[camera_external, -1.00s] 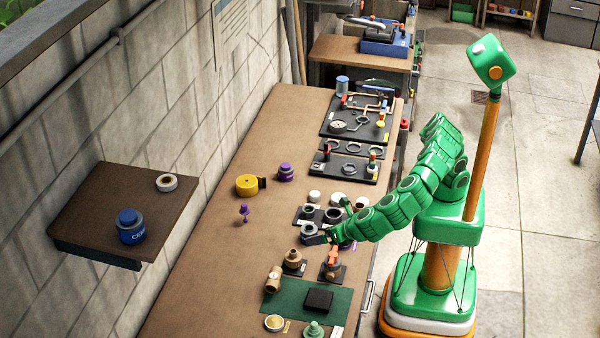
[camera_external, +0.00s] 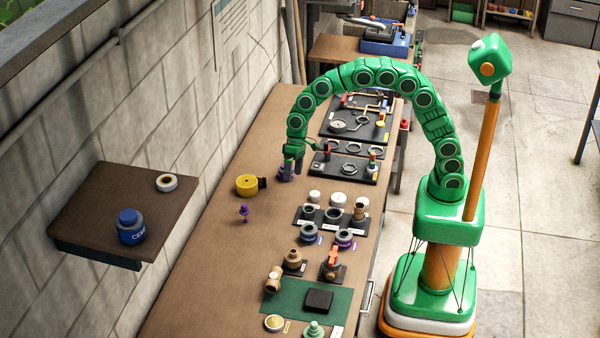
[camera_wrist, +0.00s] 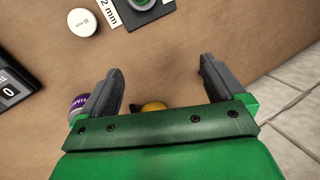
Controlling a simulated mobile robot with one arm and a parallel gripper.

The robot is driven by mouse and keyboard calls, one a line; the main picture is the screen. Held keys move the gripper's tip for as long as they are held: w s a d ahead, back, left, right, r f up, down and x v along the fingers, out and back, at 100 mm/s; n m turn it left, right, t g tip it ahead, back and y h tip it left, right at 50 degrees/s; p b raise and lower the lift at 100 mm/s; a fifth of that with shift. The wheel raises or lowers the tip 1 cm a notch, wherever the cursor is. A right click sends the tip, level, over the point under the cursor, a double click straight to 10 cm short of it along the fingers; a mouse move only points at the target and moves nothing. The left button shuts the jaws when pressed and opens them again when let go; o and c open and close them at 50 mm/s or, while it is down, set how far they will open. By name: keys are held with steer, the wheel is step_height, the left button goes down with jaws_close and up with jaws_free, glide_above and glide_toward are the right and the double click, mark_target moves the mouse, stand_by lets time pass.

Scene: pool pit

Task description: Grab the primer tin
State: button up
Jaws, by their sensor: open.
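The primer tin (camera_external: 284,173) is a small purple tin standing on the brown workbench. In the external view my gripper points down over it and partly hides it. In the wrist view the purple tin (camera_wrist: 77,105) shows at the left, beside the outer side of the left finger and not between the fingers. I cannot tell whether the finger touches it. My gripper (camera_wrist: 160,68) is open and empty, with its fingers wide apart; it also shows in the external view (camera_external: 292,168).
A yellow roll (camera_external: 247,185) and a small purple dauber (camera_external: 244,211) stand nearby. A blue cement tin (camera_external: 131,228) and a white tape roll (camera_external: 167,182) sit on the wall shelf. Fittings and white caps (camera_wrist: 82,22) crowd the bench's right side; its left strip is clear.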

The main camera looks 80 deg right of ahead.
steer(key=w+d+r+m+t+y, duration=0.2)
steer(key=d+r+m+t+y, duration=0.2)
steer(key=d+m, duration=0.7)
steer(key=w+d+r+m+t+y, duration=0.3)
steer(key=d+r+m, duration=0.2)
steer(key=d+m, duration=0.6)
steer(key=f, duration=1.1)
steer(key=a+f, duration=0.1)
steer(key=f, duration=0.5)
steer(key=shift+f, duration=0.25)
steer(key=shift+a+f, duration=0.15)
steer(key=shift+f, duration=0.3)
steer(key=shift+s+x, duration=0.15)
steer(key=shift+x, duration=1.35)
steer(key=shift+s+x, duration=0.15)
steer(key=shift+x, duration=2.3)
steer(key=shift+r, duration=0.1)
steer(key=c, duration=1.2)
